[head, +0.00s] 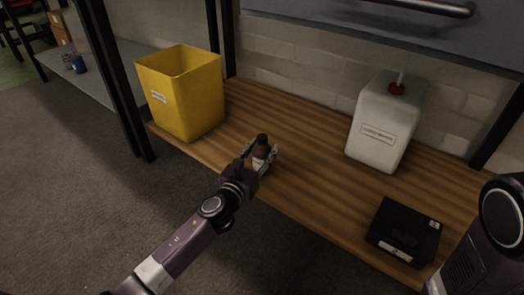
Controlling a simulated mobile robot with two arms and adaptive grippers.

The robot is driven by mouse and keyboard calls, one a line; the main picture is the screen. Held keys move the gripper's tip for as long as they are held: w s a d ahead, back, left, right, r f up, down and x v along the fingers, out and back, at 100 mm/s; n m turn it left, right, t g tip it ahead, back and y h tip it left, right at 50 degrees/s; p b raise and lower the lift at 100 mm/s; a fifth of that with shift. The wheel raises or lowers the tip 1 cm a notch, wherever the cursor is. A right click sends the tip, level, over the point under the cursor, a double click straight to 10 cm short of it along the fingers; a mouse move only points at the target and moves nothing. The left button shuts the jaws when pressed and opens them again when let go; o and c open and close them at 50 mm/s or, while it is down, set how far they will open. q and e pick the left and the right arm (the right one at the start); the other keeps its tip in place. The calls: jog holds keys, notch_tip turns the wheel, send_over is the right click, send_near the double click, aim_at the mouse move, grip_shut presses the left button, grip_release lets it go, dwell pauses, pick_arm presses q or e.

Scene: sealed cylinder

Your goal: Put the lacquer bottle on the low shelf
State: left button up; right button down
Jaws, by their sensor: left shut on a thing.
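The lacquer bottle (262,152) is small and brown with a dark cap and a pale label, and it looks roughly upright. My left gripper (262,160) is shut on it, with fingers on both sides. The bottle is at the front edge of the low wooden shelf (310,185). I cannot tell whether its base touches the boards, as the gripper hides its lower part. My right gripper is not in view.
A yellow bin (183,95) stands at the shelf's left end. A white jug (382,125) with a red cap stands at the back right. A black box (404,232) lies at the front right. The middle boards are clear. A grey cabinet (400,35) overhangs the back.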

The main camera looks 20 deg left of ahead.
pick_arm(q)
jog(key=shift+f, duration=0.1)
jog(key=o, duration=1.4)
jog(key=shift+c, duration=0.2)
jog(key=shift+s, duration=0.15)
jog(key=s+a+p, duration=0.1)
jog(key=s+p, duration=0.1)
jog(key=s, duration=0.9)
jog(key=shift+s+a+p, duration=0.25)
jog(key=shift+s+p, duration=0.05)
jog(key=shift+p, duration=0.05)
